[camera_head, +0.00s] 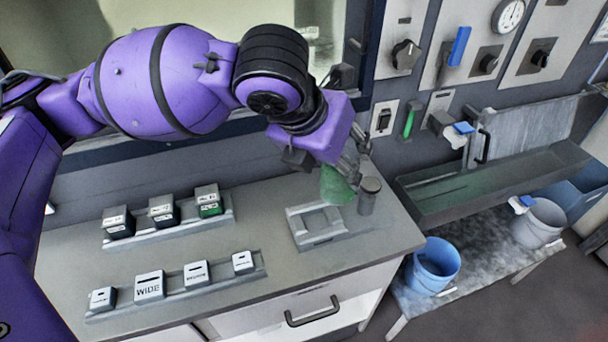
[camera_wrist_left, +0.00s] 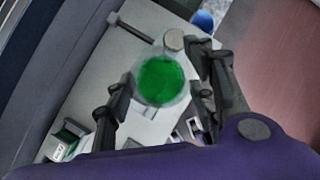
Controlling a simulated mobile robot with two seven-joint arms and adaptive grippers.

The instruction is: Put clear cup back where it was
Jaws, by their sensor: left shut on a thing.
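The clear cup (camera_head: 338,186) looks green inside and sits in my left gripper (camera_head: 349,168), near the back right of the counter. In the left wrist view the cup (camera_wrist_left: 160,82) is a round see-through vessel with a green inside, between the two fingers of the left gripper (camera_wrist_left: 161,91). The gripper is shut on it. I cannot tell if its bottom touches the counter. An empty grey square holder (camera_head: 318,240) lies in front and to the left of the cup. My right gripper is not in view.
A grey lidded cylinder (camera_head: 368,198) stands just right of the cup and also shows in the wrist view (camera_wrist_left: 174,40). Two racks of labelled blocks, back (camera_head: 172,232) and front (camera_head: 180,296), fill the counter's left. A trough (camera_head: 490,185) and blue bucket (camera_head: 433,268) are beyond the right edge.

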